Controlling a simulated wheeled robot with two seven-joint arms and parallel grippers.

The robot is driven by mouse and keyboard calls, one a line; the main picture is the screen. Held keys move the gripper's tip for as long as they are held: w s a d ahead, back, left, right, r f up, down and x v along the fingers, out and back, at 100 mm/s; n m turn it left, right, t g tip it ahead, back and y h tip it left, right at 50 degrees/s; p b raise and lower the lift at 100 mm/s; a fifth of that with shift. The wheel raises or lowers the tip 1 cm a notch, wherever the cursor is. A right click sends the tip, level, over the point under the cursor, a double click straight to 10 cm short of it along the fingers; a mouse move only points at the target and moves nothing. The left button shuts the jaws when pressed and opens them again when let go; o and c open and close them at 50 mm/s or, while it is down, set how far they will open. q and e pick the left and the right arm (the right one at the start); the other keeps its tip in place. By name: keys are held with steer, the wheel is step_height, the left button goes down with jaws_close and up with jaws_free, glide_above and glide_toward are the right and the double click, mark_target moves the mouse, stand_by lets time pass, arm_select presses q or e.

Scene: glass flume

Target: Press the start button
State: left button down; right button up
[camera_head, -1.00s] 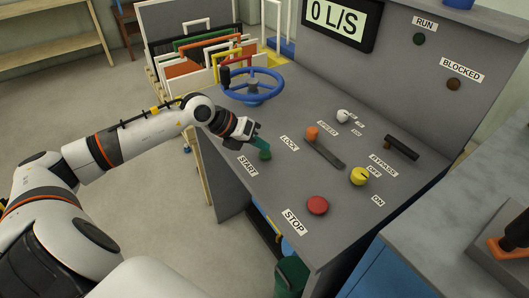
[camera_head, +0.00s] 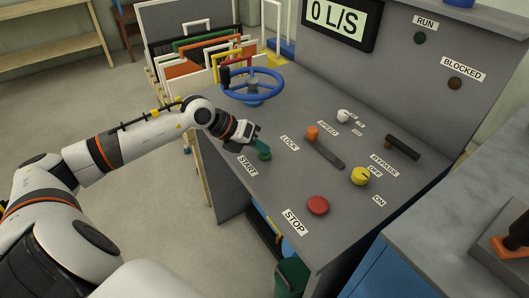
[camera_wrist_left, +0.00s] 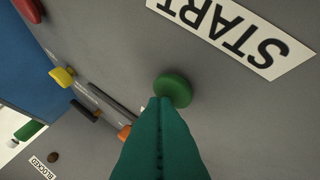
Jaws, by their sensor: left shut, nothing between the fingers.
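The green start button (camera_head: 264,156) is on the grey console top, beside its START label (camera_head: 247,166). It also shows in the left wrist view (camera_wrist_left: 173,90), with the START label (camera_wrist_left: 230,30) above it. My left gripper (camera_head: 262,146) has green fingers, shut and empty, with the tips right at the button. In the left wrist view the fingertips (camera_wrist_left: 160,101) overlap the button's lower edge; I cannot tell whether they touch or press it. My right gripper is in neither view.
A red stop button (camera_head: 317,205), a yellow bypass knob (camera_head: 359,176), an orange-tipped speed lever (camera_head: 313,133) and a blue handwheel (camera_head: 253,88) are on the console. The display (camera_head: 338,20) reads 0 L/S. The RUN lamp (camera_head: 419,38) looks dark green.

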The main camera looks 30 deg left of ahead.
mark_target(260, 154)
arm_select(q)
steer(key=shift+r+p, duration=0.7)
steer(key=shift+r, duration=0.25)
step_height(260, 154, up, 6)
steer(key=p, duration=0.4)
stand_by(0.4)
